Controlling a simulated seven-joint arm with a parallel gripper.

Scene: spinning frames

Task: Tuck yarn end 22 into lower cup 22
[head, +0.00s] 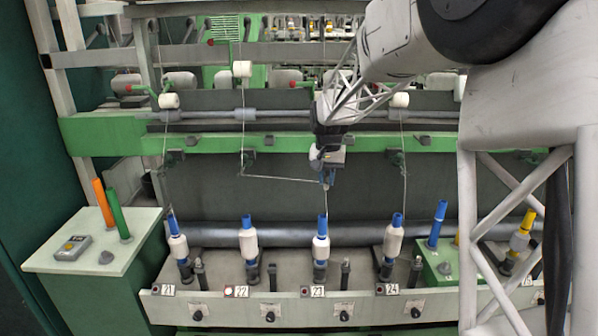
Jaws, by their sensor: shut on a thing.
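My gripper (327,183) is shut on a white yarn end, in front of the dark panel above bobbin 23. The yarn (280,179) hangs from the upper white roll (242,69) above place 22, bends near the green rail and runs almost level right to my gripper. A thin strand also shows between the gripper and the bobbin (321,248) at place 23; I cannot tell whether it is the same yarn. Bobbin 22 (249,240) stands on its spindle, left of and below my gripper. A small dark cup (270,316) sits on the front rail right of label 22 (241,292).
Other bobbins stand at place 21 (178,246) and place 24 (393,240), with yarns above them. A green side table (100,262) at left holds orange and green tubes. A green box (433,262) with a blue tube stands right. My arm hides the upper right.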

